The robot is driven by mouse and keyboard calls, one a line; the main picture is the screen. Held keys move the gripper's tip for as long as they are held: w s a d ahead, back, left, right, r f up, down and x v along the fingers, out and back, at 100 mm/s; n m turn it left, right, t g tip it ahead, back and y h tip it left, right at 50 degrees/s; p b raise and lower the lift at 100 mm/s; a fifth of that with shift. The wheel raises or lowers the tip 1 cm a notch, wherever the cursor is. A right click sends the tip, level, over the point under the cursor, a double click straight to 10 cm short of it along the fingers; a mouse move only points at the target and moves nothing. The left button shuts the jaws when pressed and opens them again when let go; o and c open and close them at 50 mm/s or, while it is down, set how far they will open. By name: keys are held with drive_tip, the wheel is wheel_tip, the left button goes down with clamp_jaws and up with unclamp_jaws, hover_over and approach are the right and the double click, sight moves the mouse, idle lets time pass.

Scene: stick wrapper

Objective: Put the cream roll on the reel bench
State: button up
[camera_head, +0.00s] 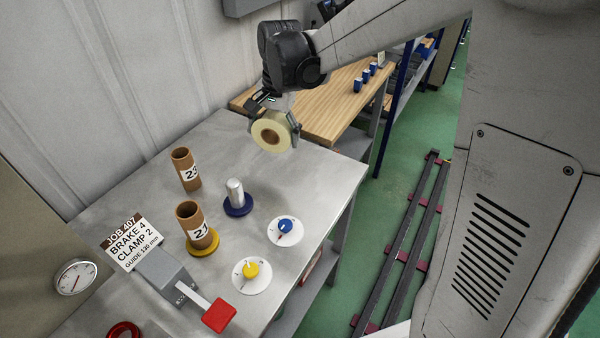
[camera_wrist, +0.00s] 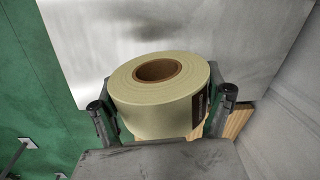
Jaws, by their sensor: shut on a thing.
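The cream roll (camera_head: 272,131) has a brown core and hangs in my gripper (camera_head: 274,124), above the far end of the metal bench (camera_head: 325,178). In the wrist view the roll (camera_wrist: 160,100) sits between the two fingers of my gripper (camera_wrist: 162,112), which press on its sides. A dark mark shows on its right side there. On the bench stand a metal post on a blue base (camera_head: 237,197) and a brown tube marked 21 (camera_head: 194,222) on a yellow base. A brown tube marked 23 (camera_head: 186,170) stands farther back.
A blue dial (camera_head: 285,229) and a yellow dial (camera_head: 251,271) lie near the bench's right edge. A red-handled lever (camera_head: 219,315), a job sign (camera_head: 131,243) and a gauge (camera_head: 75,277) are at the near left. A wooden table (camera_head: 330,108) stands behind. The bench's far end is clear.

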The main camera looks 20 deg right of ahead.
drive_tip(key=a, duration=0.5)
drive_tip(key=d+f, duration=0.2)
drive_tip(key=d, duration=0.2)
drive_tip(key=d+f, duration=0.3)
drive_tip(key=d, duration=0.1)
drive_tip(key=d+f, duration=0.2)
drive_tip(key=d, duration=0.2)
drive_tip(key=shift+w+f, duration=0.1)
drive_tip(key=shift+f, duration=0.15)
drive_tip(key=shift+a+f, duration=0.1)
drive_tip(key=shift+f, duration=1.8)
drive_tip(key=shift+f, duration=0.15)
drive_tip(key=o, duration=1.5)
drive_tip(key=shift+c, duration=0.2)
